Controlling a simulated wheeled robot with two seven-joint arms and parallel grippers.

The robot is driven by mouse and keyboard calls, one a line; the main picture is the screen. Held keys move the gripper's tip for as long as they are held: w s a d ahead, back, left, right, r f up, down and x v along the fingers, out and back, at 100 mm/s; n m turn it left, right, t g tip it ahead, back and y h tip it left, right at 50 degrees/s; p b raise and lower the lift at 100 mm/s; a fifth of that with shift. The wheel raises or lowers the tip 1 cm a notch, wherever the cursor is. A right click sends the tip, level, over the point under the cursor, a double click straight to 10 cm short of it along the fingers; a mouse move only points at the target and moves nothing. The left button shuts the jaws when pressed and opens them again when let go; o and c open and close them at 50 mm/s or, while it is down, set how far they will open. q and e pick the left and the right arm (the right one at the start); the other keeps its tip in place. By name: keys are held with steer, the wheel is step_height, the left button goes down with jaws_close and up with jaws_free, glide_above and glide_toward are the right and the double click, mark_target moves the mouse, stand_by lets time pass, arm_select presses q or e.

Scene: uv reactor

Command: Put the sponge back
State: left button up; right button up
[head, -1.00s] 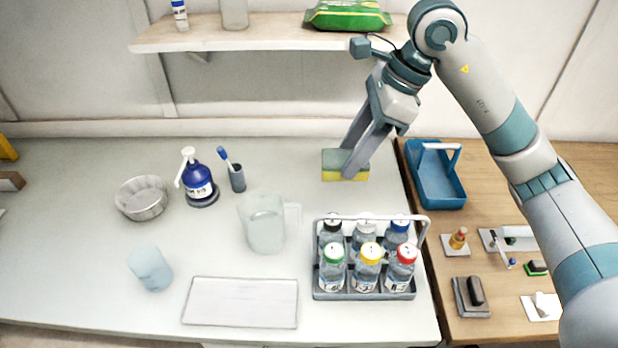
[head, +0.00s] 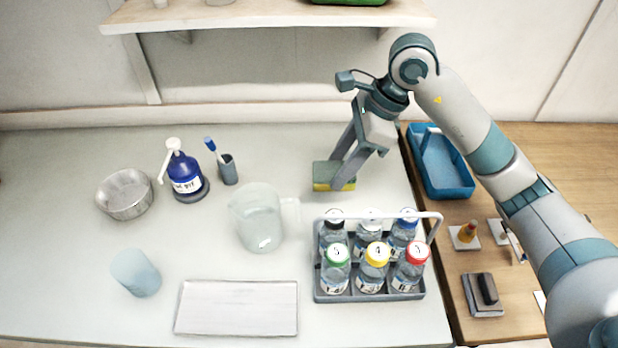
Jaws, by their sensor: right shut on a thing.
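The sponge (head: 322,177), grey-green on top and yellow below, is at the back right of the white bench, left of the bench's right edge. My right gripper (head: 342,182) reaches down from above and is shut on it; the fingers cover part of its right side. I cannot tell whether the sponge touches the bench. The blue tray (head: 462,193) with a raised handle stands on the wooden table to the right. My left gripper is not in view.
A grey rack (head: 372,293) of several capped bottles stands in front of the sponge. A clear jug (head: 260,220), a blue pump bottle (head: 185,175) and a pen cup (head: 229,170) stand to the left. A flat white tray (head: 238,308) lies at the front. A shelf (head: 260,17) hangs above.

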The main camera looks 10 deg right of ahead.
steer(key=shift+w+a+f, duration=0.1)
steer(key=shift+w, duration=0.15)
steer(key=w+f+p, duration=0.1)
steer(key=w+f, duration=0.1)
steer(key=w, duration=0.1)
steer(key=w+a+f+p, duration=0.1)
steer(key=w+f+p, duration=0.1)
steer(key=w, duration=0.2)
steer(key=w+a+f+p, duration=0.1)
steer(key=w+f, duration=0.1)
steer(key=w, duration=0.1)
steer(key=shift+w+a+f+p, duration=0.2)
steer(key=shift+w+f+p, duration=0.15)
steer(key=shift+w+f, duration=0.05)
step_height(320, 180, down, 3)
steer(key=shift+p, duration=1.05)
steer(key=shift+f, duration=0.5)
